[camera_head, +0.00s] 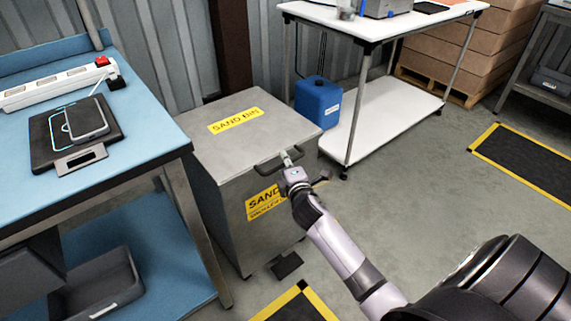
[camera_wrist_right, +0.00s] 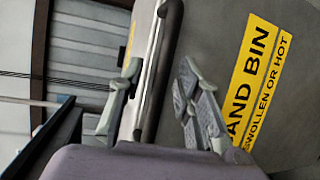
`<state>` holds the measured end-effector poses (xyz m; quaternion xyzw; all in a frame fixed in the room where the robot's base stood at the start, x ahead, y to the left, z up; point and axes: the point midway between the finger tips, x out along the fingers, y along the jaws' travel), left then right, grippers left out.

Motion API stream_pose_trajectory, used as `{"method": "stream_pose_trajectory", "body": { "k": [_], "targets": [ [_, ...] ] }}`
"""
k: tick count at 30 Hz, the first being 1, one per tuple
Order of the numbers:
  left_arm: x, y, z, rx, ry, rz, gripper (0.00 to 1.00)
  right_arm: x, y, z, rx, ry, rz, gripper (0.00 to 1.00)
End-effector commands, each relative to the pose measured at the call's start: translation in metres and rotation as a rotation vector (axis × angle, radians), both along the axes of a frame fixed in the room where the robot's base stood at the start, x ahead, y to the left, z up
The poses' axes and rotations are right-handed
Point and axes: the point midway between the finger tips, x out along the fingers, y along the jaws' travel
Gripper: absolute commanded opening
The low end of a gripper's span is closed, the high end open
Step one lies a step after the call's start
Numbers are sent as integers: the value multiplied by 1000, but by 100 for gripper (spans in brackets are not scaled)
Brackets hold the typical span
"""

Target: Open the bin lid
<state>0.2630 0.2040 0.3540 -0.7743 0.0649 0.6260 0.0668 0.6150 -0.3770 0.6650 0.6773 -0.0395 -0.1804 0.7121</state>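The sand bin (camera_head: 222,192) is a grey metal box with yellow labels on its top and front. Its lid (camera_head: 205,142) lies flat and shut. A dark bar handle (camera_head: 265,167) runs along the lid's front edge. My right gripper (camera_head: 288,158) is at the right part of this handle. In the right wrist view, the handle (camera_wrist_right: 158,70) lies between the two spread fingers of my right gripper (camera_wrist_right: 160,72), and a gap shows on the right finger's side. Whether the left finger touches it is unclear. My left gripper is not in view.
A blue workbench (camera_head: 140,148) with a power strip and a dark device stands close on the bin's left. A blue canister (camera_head: 317,98) and a white table (camera_head: 385,22) are behind on the right. Floor in front of the bin is mostly clear.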

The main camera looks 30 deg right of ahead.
Motion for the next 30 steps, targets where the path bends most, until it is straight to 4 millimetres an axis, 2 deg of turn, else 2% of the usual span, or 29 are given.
{"method": "stream_pose_trajectory", "body": {
  "k": [2,16,30],
  "targets": [
    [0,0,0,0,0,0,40,0,0,0,0,0,0,31],
    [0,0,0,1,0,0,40,0,0,0,0,0,0,0],
    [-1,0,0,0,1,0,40,-1,0,0,-1,1,0,0]
  ]
}}
